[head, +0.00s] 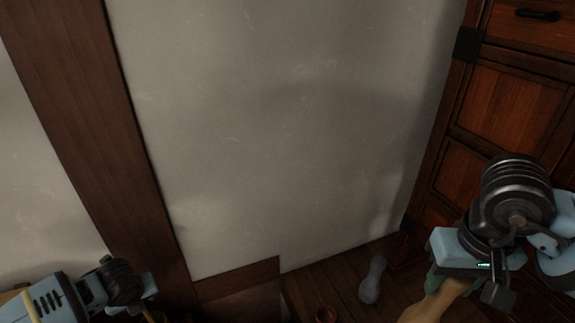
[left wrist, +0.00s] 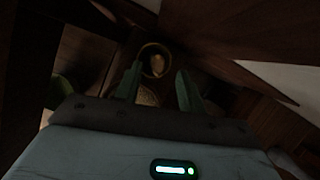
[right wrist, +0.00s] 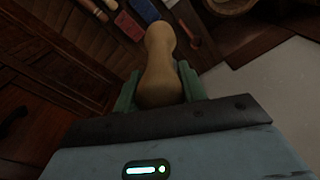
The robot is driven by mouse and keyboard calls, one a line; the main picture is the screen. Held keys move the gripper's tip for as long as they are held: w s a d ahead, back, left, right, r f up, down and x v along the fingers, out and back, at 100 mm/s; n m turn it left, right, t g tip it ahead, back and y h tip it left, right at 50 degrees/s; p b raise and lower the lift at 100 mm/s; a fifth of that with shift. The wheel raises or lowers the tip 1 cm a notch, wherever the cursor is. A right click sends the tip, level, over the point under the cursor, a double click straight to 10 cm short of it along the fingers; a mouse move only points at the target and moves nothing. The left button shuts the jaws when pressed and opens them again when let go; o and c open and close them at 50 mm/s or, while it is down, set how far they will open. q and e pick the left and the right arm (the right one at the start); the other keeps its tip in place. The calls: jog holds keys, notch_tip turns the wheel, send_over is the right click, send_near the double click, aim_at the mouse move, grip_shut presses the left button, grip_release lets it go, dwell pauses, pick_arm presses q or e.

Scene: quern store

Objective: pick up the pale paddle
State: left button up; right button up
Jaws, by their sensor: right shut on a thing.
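The pale paddle (right wrist: 160,68) is a tan, smooth, waisted piece that looks like wood. My right gripper (right wrist: 155,88) is shut on it, with green fingers on both sides of its wider near end. In the head view the paddle (head: 432,303) hangs below my right gripper (head: 462,285) at the lower right, its lower part cut off by the frame edge. My left gripper (left wrist: 158,88) is open, with nothing between its fingers. In the head view the left arm shows at the lower left.
A grey waisted piece (head: 371,280) is near the wall's foot. The wooden cabinet (head: 508,105) stands close at the right. Red (right wrist: 129,26) and blue (right wrist: 144,9) blocks lie beyond the paddle. A round vessel (left wrist: 143,52) lies beyond my left fingers.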

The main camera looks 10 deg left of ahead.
pick_arm(q)
jog(key=b, duration=0.1)
send_over(151, 321)
jog(key=shift+s+d+x, duration=0.1)
jog(key=shift+s+x, duration=0.1)
jog(key=shift+x, duration=1)
jog(key=shift+s+d+x, duration=0.1)
jog(key=shift+s+x, duration=0.1)
jog(key=shift+x, duration=1)
pick_arm(e)
jog(key=shift+f, duration=0.75)
pick_arm(q)
jog(key=shift+f, duration=0.2)
grip_shut()
